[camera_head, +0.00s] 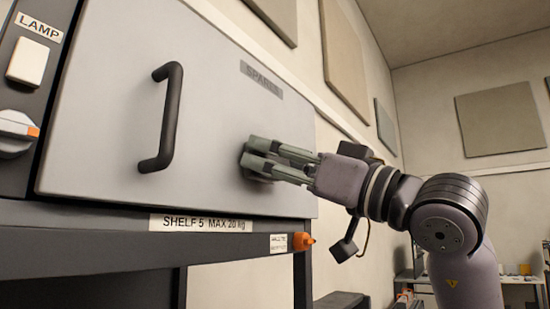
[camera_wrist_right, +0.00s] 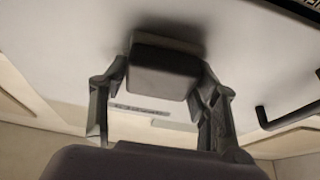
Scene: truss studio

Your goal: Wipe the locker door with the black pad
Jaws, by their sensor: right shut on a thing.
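The locker door (camera_head: 115,110) is a light grey panel with a black handle (camera_head: 168,117) and a "SPARES" label (camera_head: 262,80). My right gripper (camera_head: 256,158) is at the door's lower right, to the right of the handle. It is shut on the black pad, a dark block that shows between the fingers in the right wrist view (camera_wrist_right: 163,68). The pad lies close against the door face, but I cannot tell if it touches all over. In the head view the fingers mostly hide the pad. My left gripper is not in view.
A dark shelf edge (camera_head: 110,219) labelled "SHELF 5 MAX 20 kg" runs below the door, with an orange knob (camera_head: 303,241) at its right end. A lamp switch (camera_head: 27,62) and a rotary knob (camera_head: 15,134) are at left. The door is bare between handle and gripper.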

